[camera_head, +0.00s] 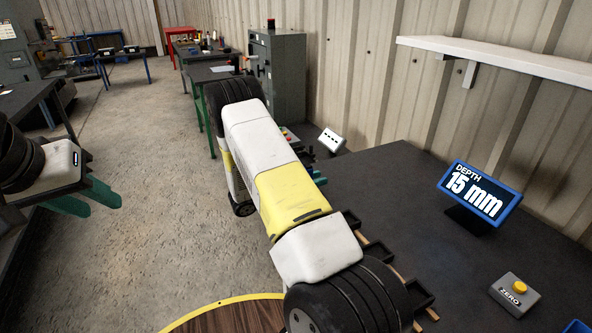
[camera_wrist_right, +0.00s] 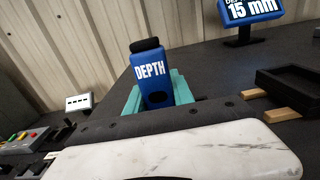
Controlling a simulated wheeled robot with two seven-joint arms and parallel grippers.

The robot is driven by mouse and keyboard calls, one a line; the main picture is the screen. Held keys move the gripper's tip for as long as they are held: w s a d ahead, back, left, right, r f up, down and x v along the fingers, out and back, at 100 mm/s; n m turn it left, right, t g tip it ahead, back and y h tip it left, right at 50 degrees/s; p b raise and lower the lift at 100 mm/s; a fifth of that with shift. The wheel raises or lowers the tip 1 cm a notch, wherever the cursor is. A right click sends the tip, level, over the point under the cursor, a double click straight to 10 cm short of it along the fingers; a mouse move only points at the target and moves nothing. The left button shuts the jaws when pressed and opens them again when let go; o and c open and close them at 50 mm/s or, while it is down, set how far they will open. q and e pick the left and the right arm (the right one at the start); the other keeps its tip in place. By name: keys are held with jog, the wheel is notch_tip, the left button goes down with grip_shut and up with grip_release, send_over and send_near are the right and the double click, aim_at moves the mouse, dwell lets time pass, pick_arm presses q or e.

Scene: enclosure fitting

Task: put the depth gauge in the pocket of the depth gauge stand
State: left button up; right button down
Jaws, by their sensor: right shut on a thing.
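The depth gauge (camera_wrist_right: 152,72) is a blue block marked DEPTH with a black top. In the right wrist view it stands between the teal fingers of my right gripper (camera_wrist_right: 158,92), which is shut on it. The gauge's lower end is hidden. In the head view my right forearm hides the gauge and most of that gripper. My left gripper (camera_head: 97,203) is at the left edge, its teal fingers apart and empty over the floor. I cannot clearly make out the depth gauge stand or its pocket; black open trays (camera_head: 418,293) on wooden strips sit partly behind my right arm.
A blue-framed display (camera_head: 480,194) reading DEPTH 15 mm stands on the dark bench (camera_head: 400,185). A grey ZERO box (camera_head: 515,295) with a yellow button is near the front right. A white slotted box (camera_head: 331,140) is at the far edge. A white shelf (camera_head: 500,60) hangs on the wall.

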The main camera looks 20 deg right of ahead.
jog(key=c, duration=1.1)
grip_release()
